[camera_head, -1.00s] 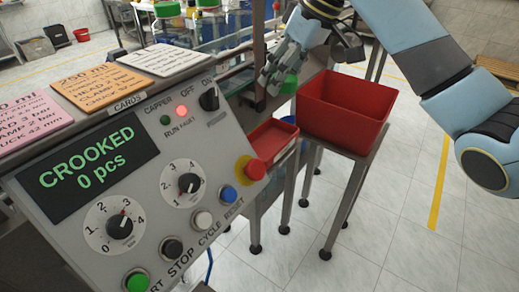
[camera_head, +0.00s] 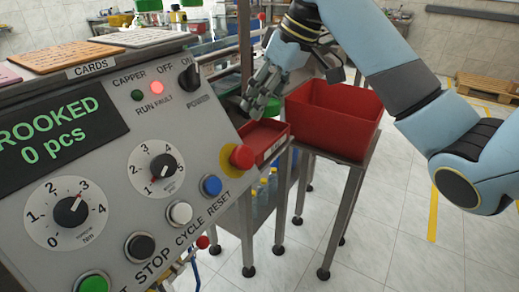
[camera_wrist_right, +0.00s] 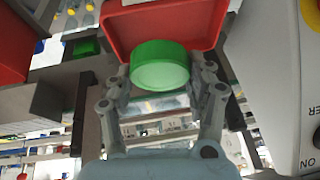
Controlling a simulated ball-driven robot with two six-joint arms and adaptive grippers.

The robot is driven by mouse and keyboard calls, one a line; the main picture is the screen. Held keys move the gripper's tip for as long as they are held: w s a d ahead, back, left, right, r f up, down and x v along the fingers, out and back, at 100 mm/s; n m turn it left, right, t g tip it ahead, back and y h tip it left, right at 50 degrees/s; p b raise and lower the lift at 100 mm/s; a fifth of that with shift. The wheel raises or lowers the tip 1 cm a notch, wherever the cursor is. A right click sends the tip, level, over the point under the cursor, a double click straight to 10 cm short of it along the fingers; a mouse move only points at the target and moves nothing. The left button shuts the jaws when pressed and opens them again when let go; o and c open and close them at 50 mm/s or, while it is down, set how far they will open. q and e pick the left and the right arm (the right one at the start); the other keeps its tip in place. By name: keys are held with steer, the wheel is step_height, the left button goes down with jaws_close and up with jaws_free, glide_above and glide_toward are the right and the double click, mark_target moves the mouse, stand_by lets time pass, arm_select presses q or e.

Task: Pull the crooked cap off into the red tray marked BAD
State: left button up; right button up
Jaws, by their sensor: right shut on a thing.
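My right gripper (camera_head: 258,104) is shut on a green cap (camera_wrist_right: 161,65), which shows clearly between its fingers in the right wrist view. In the head view the fingers hide most of the cap. The gripper hangs over the back of a small shallow red tray (camera_head: 266,134), beside the control panel. In the right wrist view this tray (camera_wrist_right: 112,25) lies just beyond the cap. A pale label on the tray's front is too small to read. I cannot tell whether the cap touches the tray. My left gripper is not in view.
A deeper red bin (camera_head: 345,145) stands on a metal stand right of the tray. The sloping control panel (camera_head: 190,115) fills the left, with a red mushroom button (camera_head: 242,157) close to the tray. The screen (camera_head: 55,130) reads "ROOKED 0 pcs". Free floor lies at right.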

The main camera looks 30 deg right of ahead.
steer(key=o, duration=0.8)
steer(key=v, duration=1.2)
